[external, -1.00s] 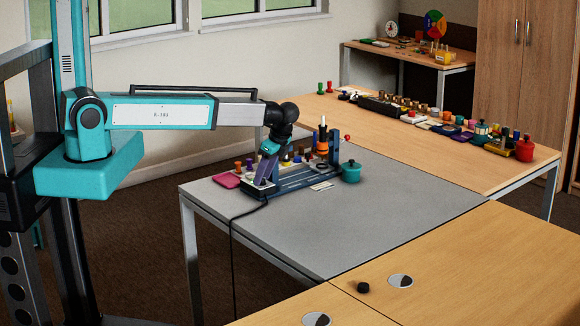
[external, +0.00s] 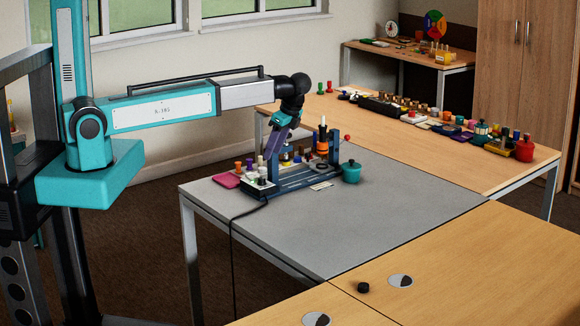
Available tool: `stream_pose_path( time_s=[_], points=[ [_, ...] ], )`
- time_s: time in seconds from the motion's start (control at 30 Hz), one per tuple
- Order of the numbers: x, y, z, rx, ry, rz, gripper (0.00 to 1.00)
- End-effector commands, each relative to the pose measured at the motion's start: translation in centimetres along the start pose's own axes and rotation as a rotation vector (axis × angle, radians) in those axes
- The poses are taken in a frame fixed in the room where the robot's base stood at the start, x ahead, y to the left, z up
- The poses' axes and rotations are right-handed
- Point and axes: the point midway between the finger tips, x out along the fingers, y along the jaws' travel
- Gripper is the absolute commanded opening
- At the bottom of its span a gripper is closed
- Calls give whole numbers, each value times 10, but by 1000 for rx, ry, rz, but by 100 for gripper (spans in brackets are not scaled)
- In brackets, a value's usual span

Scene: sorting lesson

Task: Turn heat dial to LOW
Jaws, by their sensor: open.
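My gripper (external: 270,150) hangs from the teal and dark wrist, tilted down to the left, above the left part of the blue work station on the grey table. It is open, and I see nothing held in it. Small dark and light knobs show on the box, below the gripper. I cannot tell which is the heat dial or where it points; its markings are too small to read.
The blue station (external: 305,178) carries an orange-banded upright piece (external: 322,146) and small coloured pegs. A teal pot (external: 351,172) stands to its right and a magenta pad (external: 226,180) to its left. The front of the grey table (external: 380,215) is clear.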

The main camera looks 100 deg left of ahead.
Motion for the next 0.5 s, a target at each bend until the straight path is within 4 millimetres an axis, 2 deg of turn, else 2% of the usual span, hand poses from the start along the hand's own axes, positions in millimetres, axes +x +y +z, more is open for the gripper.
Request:
stream_pose_path(
  time_s=[0.23,0.5],
  points=[
    [-30,0,-1,1,1,-2,41],
    [-26,24,-30,95,-6,-39,41]
  ],
)
